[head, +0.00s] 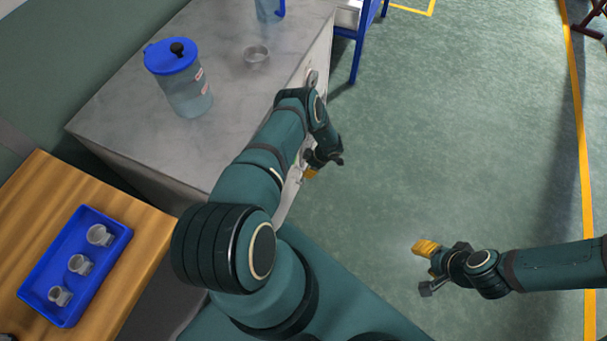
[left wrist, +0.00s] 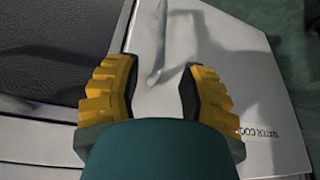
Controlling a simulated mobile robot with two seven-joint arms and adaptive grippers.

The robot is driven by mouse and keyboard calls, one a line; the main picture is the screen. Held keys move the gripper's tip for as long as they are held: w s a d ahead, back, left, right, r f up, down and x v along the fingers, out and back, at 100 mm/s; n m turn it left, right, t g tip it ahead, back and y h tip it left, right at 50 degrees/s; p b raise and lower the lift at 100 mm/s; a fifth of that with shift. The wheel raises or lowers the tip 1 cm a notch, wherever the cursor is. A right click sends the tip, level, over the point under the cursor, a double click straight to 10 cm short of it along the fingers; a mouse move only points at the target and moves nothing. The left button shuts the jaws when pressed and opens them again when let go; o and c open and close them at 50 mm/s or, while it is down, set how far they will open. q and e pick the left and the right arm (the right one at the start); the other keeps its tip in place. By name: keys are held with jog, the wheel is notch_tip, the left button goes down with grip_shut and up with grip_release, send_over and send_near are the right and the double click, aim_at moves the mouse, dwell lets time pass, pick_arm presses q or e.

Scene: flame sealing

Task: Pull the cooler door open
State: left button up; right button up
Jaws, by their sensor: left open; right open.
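The cooler is the cabinet with a grey stone-like top (head: 240,85); its front faces right and is largely hidden behind my left arm. In the left wrist view its pale door (left wrist: 265,110) carries the partly visible lettering "WATER COO". A narrow pale bar, looking like the handle (left wrist: 156,77), shows beyond and between the fingertips. My left gripper (head: 315,163) is open at the cooler's front, its yellow fingers (left wrist: 158,85) apart with nothing gripped. Whether either finger touches the door is unclear. My right gripper (head: 428,268) is open and empty over the floor, far from the cooler.
A blue-lidded jug (head: 181,85) and a small glass dish (head: 256,54) stand on the cooler top. Green floor (head: 450,130) right of the cooler is clear.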

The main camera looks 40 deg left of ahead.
pick_arm(q)
jog(key=b+x, duration=0.1)
jog(key=x, duration=0.5)
grip_shut()
dwell(0.3)
